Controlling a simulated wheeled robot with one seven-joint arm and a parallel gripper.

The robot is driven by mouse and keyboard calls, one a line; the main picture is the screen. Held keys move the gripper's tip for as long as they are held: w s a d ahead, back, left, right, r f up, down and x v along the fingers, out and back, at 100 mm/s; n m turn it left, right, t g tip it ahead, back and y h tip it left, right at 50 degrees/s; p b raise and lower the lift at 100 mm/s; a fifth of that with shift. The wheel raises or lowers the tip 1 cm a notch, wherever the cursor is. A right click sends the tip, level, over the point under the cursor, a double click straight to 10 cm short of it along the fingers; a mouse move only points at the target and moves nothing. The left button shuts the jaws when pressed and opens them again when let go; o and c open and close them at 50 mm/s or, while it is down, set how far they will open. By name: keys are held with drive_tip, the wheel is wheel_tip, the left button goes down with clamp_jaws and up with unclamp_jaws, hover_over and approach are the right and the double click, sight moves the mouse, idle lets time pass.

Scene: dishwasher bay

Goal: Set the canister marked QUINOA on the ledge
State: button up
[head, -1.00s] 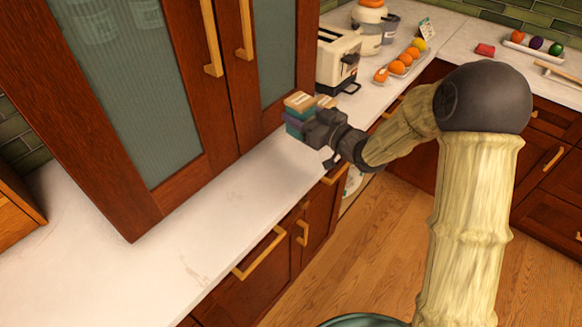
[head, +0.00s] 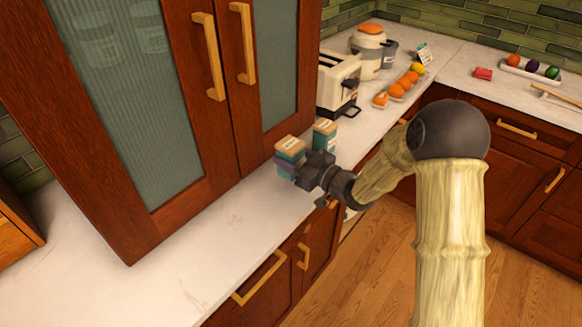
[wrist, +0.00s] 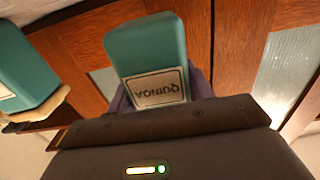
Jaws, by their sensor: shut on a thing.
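The teal canister with a pale wooden lid (head: 290,147) is in my gripper (head: 298,168) over the white counter, in front of the glass-fronted cabinet. In the wrist view its label reads QUINOA (wrist: 158,88), upside down in the picture. My gripper is shut on this canister, with purple fingers at its sides. The head view does not clearly show whether its base touches the counter. A second teal canister (head: 325,137) stands just behind and to the right, apart from the held one. It also shows at the left of the wrist view (wrist: 28,65), its label unreadable.
The white counter (head: 215,230) is clear toward the front left; I cannot tell whether it is the ledge. The wooden cabinet (head: 170,180) rises close behind my gripper. A toaster (head: 335,85) and a tray of oranges (head: 397,90) stand farther along.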

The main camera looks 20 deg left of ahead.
drive_tip(key=shift+r, duration=0.1)
drive_tip(key=shift+f, duration=1.95)
drive_tip(key=shift+r, duration=0.1)
drive_tip(key=shift+f, duration=0.25)
drive_tip(key=o, duration=1.1)
